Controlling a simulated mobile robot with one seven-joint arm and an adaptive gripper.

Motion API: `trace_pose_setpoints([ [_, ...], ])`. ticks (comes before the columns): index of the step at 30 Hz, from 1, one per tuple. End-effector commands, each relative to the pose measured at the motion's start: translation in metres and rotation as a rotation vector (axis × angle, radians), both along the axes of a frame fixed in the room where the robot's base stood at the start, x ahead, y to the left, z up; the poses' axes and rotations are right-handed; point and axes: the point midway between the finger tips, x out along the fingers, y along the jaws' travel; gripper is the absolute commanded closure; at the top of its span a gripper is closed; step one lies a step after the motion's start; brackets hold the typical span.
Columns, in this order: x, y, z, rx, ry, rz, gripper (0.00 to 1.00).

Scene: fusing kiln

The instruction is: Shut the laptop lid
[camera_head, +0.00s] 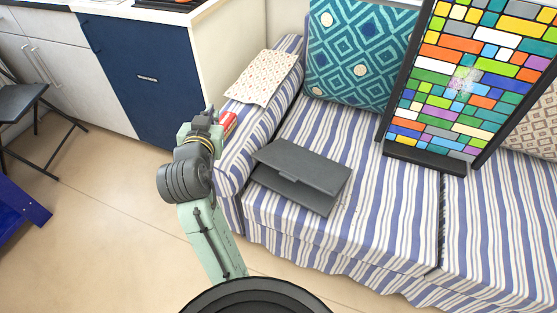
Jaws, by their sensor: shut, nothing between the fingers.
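A dark grey laptop (305,165) lies on the striped sofa seat, near the sofa's left arm. Its lid is folded low over the base, and the lid's near edge looks slightly apart from the base (290,194). The keyboard is hidden. My gripper (213,114) is at the end of my green and grey arm, by the sofa's left armrest, up and left of the laptop. It is apart from the laptop. It is small and partly hidden by my wrist; it looks shut and empty.
A red and yellow item (227,123) shows beside my gripper at the armrest (236,148). A patterned cloth (264,78) lies on the armrest. A teal pillow (355,50) and a colourful glass panel (470,75) stand behind the laptop. The seat right of the laptop is clear.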

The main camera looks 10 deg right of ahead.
Motion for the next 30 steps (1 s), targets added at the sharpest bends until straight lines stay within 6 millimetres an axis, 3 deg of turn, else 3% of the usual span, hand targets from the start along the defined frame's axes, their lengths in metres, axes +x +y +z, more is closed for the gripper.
trace_pose_setpoints([
  [1, -0.011, -0.041, -0.026, 0.014, 0.1, -0.118, 1.0],
  [3, -0.031, -0.083, -0.058, 0.039, 0.212, -0.256, 1.0],
  [7, -0.066, -0.13, -0.094, 0.075, 0.349, -0.435, 1.0],
  [10, -0.08, -0.144, -0.107, 0.09, 0.395, -0.499, 1.0],
  [13, -0.081, -0.151, -0.113, 0.093, 0.406, -0.515, 1.0],
  [28, -0.026, -0.201, -0.171, 0.092, 0.405, -0.51, 1.0],
  [30, -0.031, -0.196, -0.183, 0.092, 0.406, -0.506, 1.0],
])
